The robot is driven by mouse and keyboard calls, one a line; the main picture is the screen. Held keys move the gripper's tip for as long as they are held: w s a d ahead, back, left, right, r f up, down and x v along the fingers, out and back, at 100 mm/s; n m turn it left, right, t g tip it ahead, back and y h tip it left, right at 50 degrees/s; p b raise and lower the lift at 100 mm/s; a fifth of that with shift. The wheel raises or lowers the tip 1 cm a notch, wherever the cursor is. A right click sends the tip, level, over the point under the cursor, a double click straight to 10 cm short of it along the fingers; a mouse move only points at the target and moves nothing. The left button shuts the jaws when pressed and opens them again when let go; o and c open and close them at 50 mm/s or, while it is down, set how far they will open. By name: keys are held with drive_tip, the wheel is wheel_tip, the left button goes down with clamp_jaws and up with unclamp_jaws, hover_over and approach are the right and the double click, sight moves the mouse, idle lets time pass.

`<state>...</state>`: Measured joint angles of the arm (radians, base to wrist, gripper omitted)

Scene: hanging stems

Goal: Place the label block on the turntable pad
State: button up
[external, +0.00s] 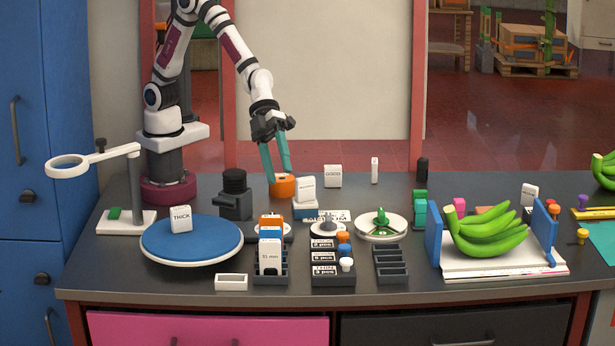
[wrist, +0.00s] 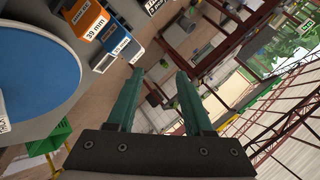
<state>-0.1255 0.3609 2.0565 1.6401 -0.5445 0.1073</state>
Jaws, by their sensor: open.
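The turntable pad (external: 190,242) is a blue disc on a pale base at the left front of the bench; it also fills the left of the wrist view (wrist: 35,85). A white label block (external: 181,218) marked THICK stands upright on its back part. Part of a white lettered block shows at the left edge of the wrist view (wrist: 3,127). My gripper (external: 278,178) hangs, fingers down, right of and behind the pad, over an orange object (external: 282,187). Its teal fingers are apart and nothing shows between them in the wrist view (wrist: 158,78).
Other white lettered blocks stand behind (external: 333,176) and beside (external: 305,189) the orange object. A ring-topped stand (external: 136,185) is left of the pad. A dark rack of labelled cards (external: 271,278) is right of it. Green bananas (external: 487,235) lie at the right.

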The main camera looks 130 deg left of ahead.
drive_tip(key=s+a+r+n+g+y, duration=0.1)
drive_tip(key=s+a+r+n+y, duration=0.25)
drive_tip(key=s+a, duration=0.25)
drive_tip(key=s+a+r+n+y, duration=0.2)
drive_tip(key=s+a+n+y, duration=0.3)
drive_tip(key=a, duration=0.1)
drive_tip(key=s+d+f+n+g+h, duration=0.1)
drive_tip(key=s+g, duration=0.3)
drive_tip(key=s, duration=0.8)
drive_tip(key=s+d+f+n+g+h, duration=0.1)
drive_tip(key=s+d+f+n+g, duration=0.1)
drive_tip(key=s, duration=1.1)
drive_tip(key=shift+d+g, duration=0.75)
drive_tip(key=shift+g, duration=0.25)
